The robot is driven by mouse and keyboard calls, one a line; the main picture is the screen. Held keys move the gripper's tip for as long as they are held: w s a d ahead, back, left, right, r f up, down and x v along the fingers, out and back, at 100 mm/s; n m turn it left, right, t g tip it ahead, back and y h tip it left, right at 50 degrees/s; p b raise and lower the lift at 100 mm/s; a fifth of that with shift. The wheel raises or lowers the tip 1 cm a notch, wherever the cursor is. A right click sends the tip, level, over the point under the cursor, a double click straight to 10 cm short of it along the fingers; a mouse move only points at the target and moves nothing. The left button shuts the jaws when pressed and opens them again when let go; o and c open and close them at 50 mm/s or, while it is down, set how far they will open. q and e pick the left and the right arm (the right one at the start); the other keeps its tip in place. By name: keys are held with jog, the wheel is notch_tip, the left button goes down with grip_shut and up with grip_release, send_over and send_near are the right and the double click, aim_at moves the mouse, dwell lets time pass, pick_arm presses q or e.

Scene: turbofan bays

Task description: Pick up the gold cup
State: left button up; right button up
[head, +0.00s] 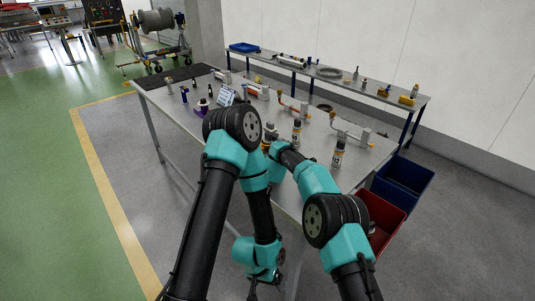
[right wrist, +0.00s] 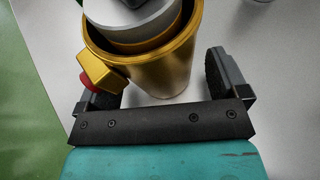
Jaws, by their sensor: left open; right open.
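The gold cup (right wrist: 172,68) fills the top of the right wrist view, with a grey cylinder inside its rim. A gold block and a red knob stick out on its left side. My right gripper (right wrist: 158,78) is open with one finger on each side of the cup; a gap shows at the right finger, and the left finger is partly hidden behind the block. In the head view my right arm reaches over the table and its gripper and the cup are mostly hidden. My left gripper (head: 264,287) is open and empty, hanging low in front of the table.
Labelled canisters (head: 338,153) with pipe fittings stand on the grey table (head: 165,97), right of my right gripper. A purple item (head: 202,105) and a small tablet (head: 226,96) are at the left. Red (head: 380,220) and blue (head: 402,183) bins stand at the right. A bench (head: 345,82) runs behind.

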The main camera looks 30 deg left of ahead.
aim_at(269, 136)
jog(key=shift+c, duration=0.4)
jog(key=c, duration=1.1)
jog(key=shift+o, duration=0.2)
jog(key=shift+r, duration=0.1)
notch_tip(269, 136, up, 10)
jog(key=shift+f, duration=0.1)
jog(key=shift+d, duration=0.1)
dwell(0.4)
